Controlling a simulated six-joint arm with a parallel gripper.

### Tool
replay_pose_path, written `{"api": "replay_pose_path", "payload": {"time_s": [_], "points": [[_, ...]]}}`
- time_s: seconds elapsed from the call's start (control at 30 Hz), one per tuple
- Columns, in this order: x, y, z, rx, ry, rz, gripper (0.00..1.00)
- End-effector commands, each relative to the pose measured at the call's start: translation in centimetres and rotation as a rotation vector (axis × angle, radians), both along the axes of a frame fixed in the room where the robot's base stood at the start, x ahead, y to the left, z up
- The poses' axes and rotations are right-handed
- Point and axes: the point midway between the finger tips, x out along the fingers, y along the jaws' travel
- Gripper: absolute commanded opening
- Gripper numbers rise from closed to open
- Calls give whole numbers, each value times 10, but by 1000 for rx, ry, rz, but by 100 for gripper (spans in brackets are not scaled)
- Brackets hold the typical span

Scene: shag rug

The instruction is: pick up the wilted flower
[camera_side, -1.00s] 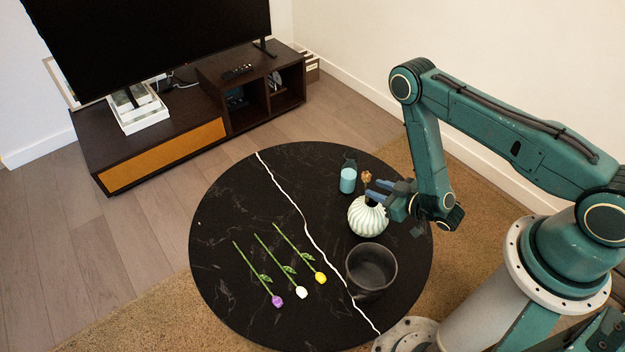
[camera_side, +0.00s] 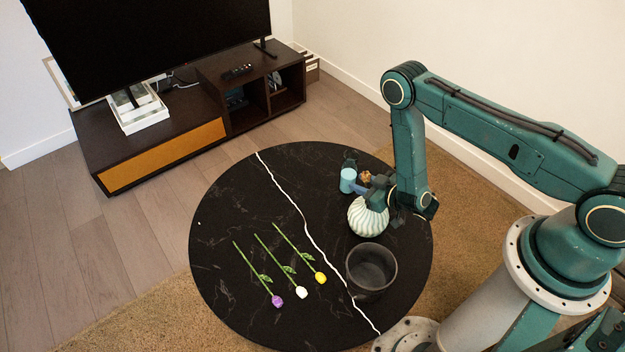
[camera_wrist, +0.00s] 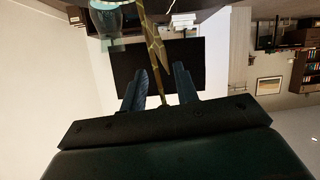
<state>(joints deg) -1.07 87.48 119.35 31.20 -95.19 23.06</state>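The wilted flower (camera_side: 367,175) shows as a small brown bloom above the pale ribbed vase (camera_side: 368,217) in the side view. In the wrist view its brownish stem and leaves (camera_wrist: 153,38) run down into the gap between my fingers. My gripper (camera_side: 369,188) is just above the vase, close to the bloom. In the wrist view my gripper (camera_wrist: 160,82) is open, with one finger on each side of the stem. I cannot tell whether either finger touches it. My gripper partly hides the flower in the side view.
A light-blue cup (camera_side: 347,180) stands close behind my gripper. A dark pot (camera_side: 371,269) stands in front of the vase. Purple (camera_side: 277,301), white (camera_side: 302,292) and yellow (camera_side: 320,277) tulips lie on the round black table (camera_side: 225,215). The table's left side is clear.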

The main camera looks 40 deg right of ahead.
Motion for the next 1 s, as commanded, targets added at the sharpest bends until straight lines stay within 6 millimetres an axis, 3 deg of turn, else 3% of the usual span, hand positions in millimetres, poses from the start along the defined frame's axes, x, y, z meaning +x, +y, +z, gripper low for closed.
{"api": "replay_pose_path", "payload": {"time_s": [0.6,0.77,1.0], "points": [[4,0,-2,0,0,-2,30],[4,0,-2,0,0,-2,0],[4,0,-2,1,0,-1,0]]}}
